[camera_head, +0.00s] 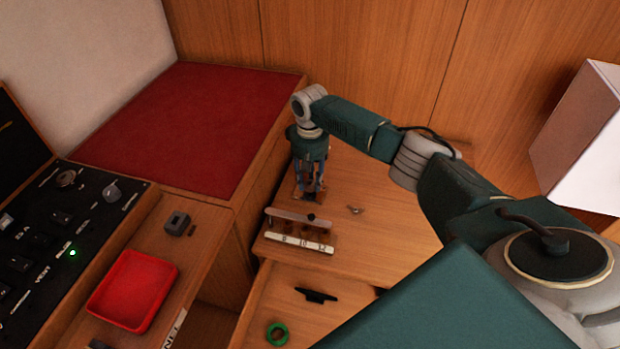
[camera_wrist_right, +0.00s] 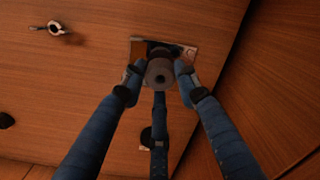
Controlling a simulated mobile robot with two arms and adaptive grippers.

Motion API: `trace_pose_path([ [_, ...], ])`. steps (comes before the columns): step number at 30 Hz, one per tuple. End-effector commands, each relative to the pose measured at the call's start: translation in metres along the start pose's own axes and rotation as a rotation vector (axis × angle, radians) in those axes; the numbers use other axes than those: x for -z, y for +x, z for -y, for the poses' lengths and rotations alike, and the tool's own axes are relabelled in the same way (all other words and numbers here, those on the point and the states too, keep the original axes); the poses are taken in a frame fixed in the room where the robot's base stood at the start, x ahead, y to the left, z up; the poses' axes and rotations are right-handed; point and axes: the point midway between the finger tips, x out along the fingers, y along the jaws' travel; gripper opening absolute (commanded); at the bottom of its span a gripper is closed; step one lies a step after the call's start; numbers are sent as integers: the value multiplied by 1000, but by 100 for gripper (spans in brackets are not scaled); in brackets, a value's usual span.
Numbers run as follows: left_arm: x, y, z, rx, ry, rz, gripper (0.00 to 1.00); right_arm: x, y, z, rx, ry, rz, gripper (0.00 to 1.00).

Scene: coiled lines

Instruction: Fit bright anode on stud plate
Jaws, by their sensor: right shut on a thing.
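My right gripper (camera_head: 309,190) points down at the back of the wooden bench. In the right wrist view its fingers (camera_wrist_right: 158,78) are shut on a grey round piece with a central hole, which looks like the bright anode (camera_wrist_right: 160,71). Directly beyond it is a small flat plate with pale and dark patches, likely the stud plate (camera_wrist_right: 189,52). The anode and fingers cover most of this plate. I cannot tell whether the anode touches it or whether a stud enters the hole. My left gripper is in neither view.
A rack (camera_head: 297,222) with a numbered strip (camera_head: 300,242) stands just in front of the gripper. A small wing nut (camera_head: 355,210) lies to the right. A black cleat (camera_head: 316,295), green ring (camera_head: 277,333), red tray (camera_head: 131,290) and grey block (camera_head: 177,223) lie nearer.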

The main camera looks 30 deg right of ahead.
Motion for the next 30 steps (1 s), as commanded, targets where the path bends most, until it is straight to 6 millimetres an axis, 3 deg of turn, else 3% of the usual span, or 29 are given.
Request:
trace_pose_path([
  [19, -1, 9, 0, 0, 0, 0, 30, 0, 20, 0, -1, 1, 0, 0],
  [20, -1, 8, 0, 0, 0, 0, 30, 0, 19, 0, -1, 1, 0, 32],
  [23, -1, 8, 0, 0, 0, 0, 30, 0, 19, 0, -1, 1, 0, 52],
  [30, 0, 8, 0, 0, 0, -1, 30, 0, 19, 0, 0, 0, 0, 52],
])
